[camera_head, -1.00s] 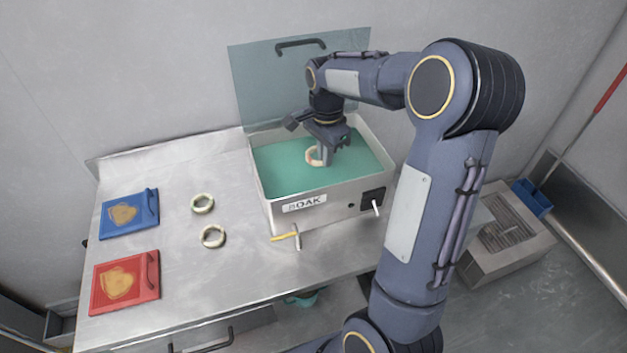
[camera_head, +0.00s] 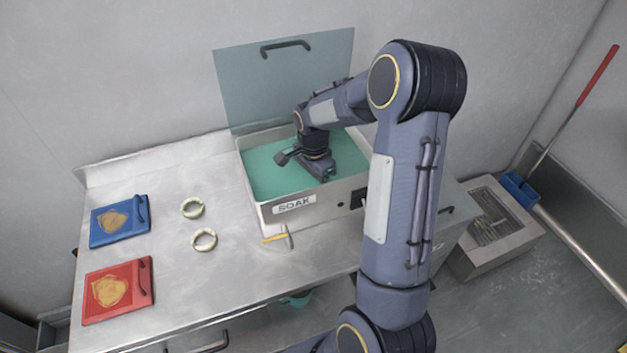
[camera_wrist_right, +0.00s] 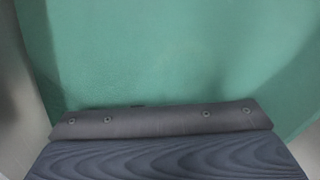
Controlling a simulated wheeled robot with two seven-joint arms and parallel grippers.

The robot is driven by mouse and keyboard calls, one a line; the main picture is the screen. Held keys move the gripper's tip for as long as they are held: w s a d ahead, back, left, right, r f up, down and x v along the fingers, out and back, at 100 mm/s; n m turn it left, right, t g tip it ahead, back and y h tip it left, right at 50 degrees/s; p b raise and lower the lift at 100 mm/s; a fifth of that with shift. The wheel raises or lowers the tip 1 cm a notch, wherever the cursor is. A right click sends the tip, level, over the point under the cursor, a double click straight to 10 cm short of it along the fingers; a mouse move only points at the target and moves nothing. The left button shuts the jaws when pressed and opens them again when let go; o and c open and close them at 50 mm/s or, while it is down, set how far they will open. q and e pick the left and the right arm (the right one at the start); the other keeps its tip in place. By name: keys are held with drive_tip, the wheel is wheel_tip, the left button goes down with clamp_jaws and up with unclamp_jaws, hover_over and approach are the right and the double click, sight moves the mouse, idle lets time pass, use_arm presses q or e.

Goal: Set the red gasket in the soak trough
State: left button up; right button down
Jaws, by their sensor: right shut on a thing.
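The soak trough (camera_head: 253,213) is a pale metal box marked SOAK, holding teal liquid (camera_head: 264,170); its liquid also fills most of the right wrist view (camera_wrist_right: 170,60). My right gripper (camera_head: 326,176) is low inside the trough near its front wall, pointing down, its fingertips hidden. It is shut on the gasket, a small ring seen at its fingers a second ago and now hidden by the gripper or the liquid. The wrist view does not show the ring. My left gripper is out of view.
Two pale rings (camera_head: 192,207) (camera_head: 204,240) lie on the metal counter (camera_head: 160,270). Blue (camera_head: 120,220) and red (camera_head: 118,290) panels with handles lie at the left. A yellow-handled tap (camera_head: 275,238) juts from the trough's front. The trough's raised lid (camera_head: 285,80) stands behind.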

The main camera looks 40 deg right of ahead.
drive_tip(key=c, duration=1.6)
unclamp_jaws()
drive_tip(key=shift+f, duration=0.1)
drive_tip(key=shift+o, duration=0.2)
wheel_tip(320, 180, up, 12)
drive_tip(key=s+a+r+n+t+y, duration=0.2)
drive_tip(key=s+a+n+t, duration=0.3)
drive_tip(key=s+a+n, duration=1.1)
drive_tip(key=s+a+y, duration=0.1)
drive_tip(key=s, duration=0.3)
drive_tip(key=shift+s+a+t+y, duration=0.15)
drive_tip(key=shift+s+t+y, duration=0.15)
drive_tip(key=shift+s+y, duration=0.1)
